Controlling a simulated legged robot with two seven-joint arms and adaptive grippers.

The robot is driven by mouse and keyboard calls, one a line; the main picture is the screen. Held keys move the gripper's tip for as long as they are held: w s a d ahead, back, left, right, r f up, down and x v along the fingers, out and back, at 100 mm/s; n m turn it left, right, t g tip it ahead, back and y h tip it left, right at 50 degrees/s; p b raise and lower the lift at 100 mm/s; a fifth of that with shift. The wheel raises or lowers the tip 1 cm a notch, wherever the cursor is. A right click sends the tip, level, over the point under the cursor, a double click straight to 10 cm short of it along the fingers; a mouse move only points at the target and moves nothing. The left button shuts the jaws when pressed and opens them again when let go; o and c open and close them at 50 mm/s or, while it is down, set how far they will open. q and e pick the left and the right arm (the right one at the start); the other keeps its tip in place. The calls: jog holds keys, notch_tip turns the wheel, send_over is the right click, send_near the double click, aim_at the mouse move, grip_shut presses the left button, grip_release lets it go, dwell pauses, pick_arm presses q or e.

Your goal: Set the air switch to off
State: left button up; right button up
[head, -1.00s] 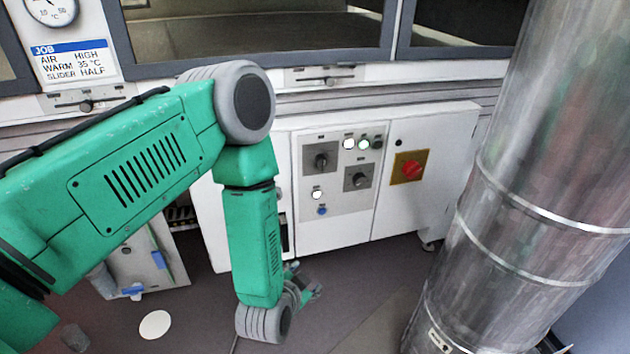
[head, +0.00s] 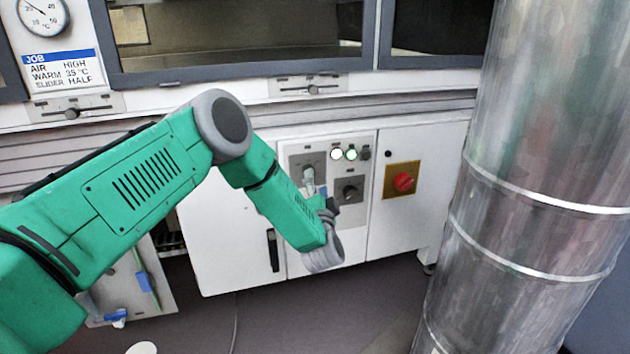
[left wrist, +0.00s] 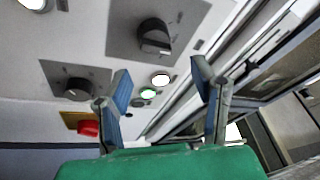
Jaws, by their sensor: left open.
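The control panel (head: 325,225) on the white cabinet carries two dark rotary knobs on grey plates. The upper-left knob (head: 308,175) is partly covered by my gripper in the head view; in the left wrist view it is the large knob (left wrist: 153,38), ahead of the fingers. The lower-right knob (head: 350,190) also shows in the left wrist view (left wrist: 75,88). Labels are too small to tell which is the air switch. My left gripper (head: 322,194) is open and empty in front of the panel, its fingers (left wrist: 161,72) apart and no contact visible. My right gripper is out of view.
A lit white lamp (head: 336,154) and green lamp (head: 351,153) sit above the knobs. A red rotary switch (head: 403,181) on a yellow plate is to the right. A large metal duct (head: 545,190) stands at the right.

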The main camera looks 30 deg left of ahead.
pick_arm(q)
jog(key=w+a, duration=0.1)
jog(key=a, duration=0.2)
jog(key=w+a+b, duration=0.1)
jog(key=a, duration=0.1)
jog(key=shift+w+a+f, duration=0.3)
jog(key=shift+w, duration=0.05)
jog(key=shift+w+d+r, duration=0.1)
jog(key=shift+d+r, duration=0.2)
jog(key=shift+d, duration=0.25)
jog(key=shift+d+r, duration=0.25)
jog(key=shift+d, duration=0.5)
jog(key=c, duration=0.4)
jog(key=shift+a, duration=0.1)
jog(key=c, duration=0.7)
jog(key=shift+a+f, duration=0.25)
jog(key=shift+a, duration=0.5)
jog(key=shift+c, duration=0.2)
